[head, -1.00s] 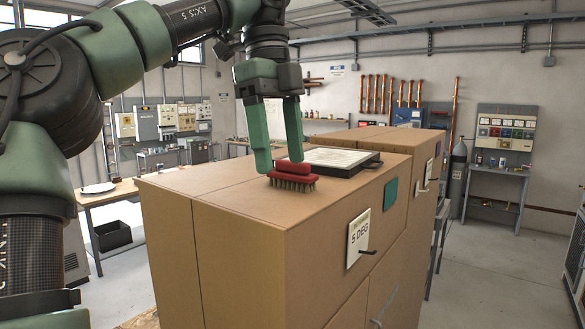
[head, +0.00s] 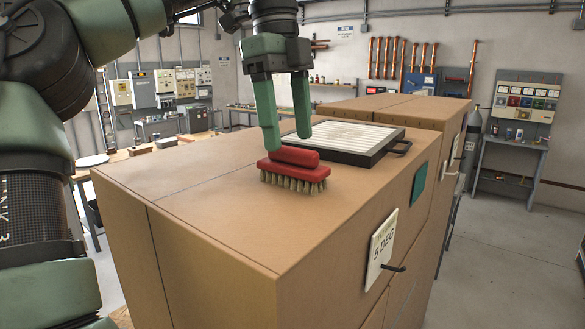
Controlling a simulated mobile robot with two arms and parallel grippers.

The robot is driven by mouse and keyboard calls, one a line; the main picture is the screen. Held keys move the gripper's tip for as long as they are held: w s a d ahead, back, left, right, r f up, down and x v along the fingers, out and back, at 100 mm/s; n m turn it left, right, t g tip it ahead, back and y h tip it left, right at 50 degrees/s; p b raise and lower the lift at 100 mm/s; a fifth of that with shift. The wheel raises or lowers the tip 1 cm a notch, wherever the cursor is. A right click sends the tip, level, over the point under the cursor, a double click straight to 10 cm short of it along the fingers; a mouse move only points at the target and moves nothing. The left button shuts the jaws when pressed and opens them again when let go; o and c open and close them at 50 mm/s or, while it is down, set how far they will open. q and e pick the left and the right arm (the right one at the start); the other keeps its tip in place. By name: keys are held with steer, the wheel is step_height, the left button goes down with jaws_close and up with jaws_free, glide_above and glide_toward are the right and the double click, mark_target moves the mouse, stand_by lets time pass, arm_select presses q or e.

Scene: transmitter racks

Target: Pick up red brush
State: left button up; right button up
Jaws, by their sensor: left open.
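The red brush (head: 293,171) lies bristles down on top of the tan cabinet (head: 205,217), near its middle. It has a red handle and pale bristles. My left gripper (head: 286,144) is open above and just behind the brush. Its two green fingers point down, and the left fingertip overlaps the handle's back edge in the picture. I cannot tell whether it touches. Nothing is between the fingers that I can see. My right gripper is not in view.
A framed filter panel (head: 345,141) with a black handle lies flat close behind the brush. A "5 DEG" sign (head: 381,249) and a hook are on the cabinet's front. The cabinet top left of the brush is clear.

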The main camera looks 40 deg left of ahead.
mark_target(291, 147)
arm_select(q)
steer(key=f, duration=0.2)
steer(key=f+p, duration=0.1)
steer(key=f, duration=0.1)
steer(key=shift+w+d+f, duration=0.1)
steer(key=shift+w, duration=0.1)
steer(key=shift+d+f, duration=0.1)
steer(key=shift+f, duration=0.2)
steer(key=shift+s+f, duration=0.1)
steer(key=shift+f, duration=0.05)
steer(key=c, duration=1.4)
jaws_close()
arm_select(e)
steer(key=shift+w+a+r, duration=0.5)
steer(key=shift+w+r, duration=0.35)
